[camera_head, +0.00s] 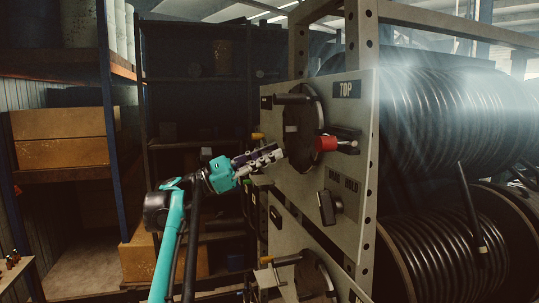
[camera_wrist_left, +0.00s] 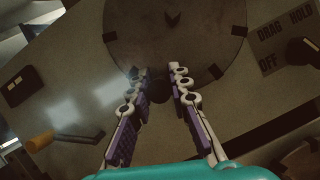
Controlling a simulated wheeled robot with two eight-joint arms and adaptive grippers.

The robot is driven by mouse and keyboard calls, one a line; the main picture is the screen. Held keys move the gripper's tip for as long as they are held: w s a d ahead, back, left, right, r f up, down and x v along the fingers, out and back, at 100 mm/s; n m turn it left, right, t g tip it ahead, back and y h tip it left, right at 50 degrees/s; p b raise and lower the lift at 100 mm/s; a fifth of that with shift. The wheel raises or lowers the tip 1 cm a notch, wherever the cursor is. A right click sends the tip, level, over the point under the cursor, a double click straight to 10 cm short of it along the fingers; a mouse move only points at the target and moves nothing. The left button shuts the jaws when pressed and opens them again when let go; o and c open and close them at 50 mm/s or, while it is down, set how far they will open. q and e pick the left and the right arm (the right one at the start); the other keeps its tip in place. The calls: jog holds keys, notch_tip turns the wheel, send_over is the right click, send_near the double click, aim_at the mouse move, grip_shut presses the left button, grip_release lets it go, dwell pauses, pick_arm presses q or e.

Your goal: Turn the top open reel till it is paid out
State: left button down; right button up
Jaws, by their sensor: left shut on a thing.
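The top reel (camera_head: 450,115) carries black hose in many windings, behind a panel marked TOP (camera_head: 346,89). A dark round disc (camera_head: 303,112) is set in that panel. It also shows in the left wrist view (camera_wrist_left: 175,45), with small dark blocks around its rim. My left gripper (camera_head: 279,153) reaches the disc's lower left edge in the head view. My right gripper is out of view.
A red knob (camera_head: 326,143) sticks out beside the disc. A dark selector knob (camera_head: 329,207) sits by the DRAG and HOLD marks. A lower reel (camera_head: 445,255) and a yellow handle (camera_head: 287,260) are below. Shelves with boxes (camera_head: 60,138) stand at left.

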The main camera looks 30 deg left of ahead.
pick_arm(q)
jog(key=c, duration=1.4)
grip_release()
jog(key=shift+a, duration=0.1)
jog(key=v, duration=1.2)
jog(key=shift+f, duration=0.15)
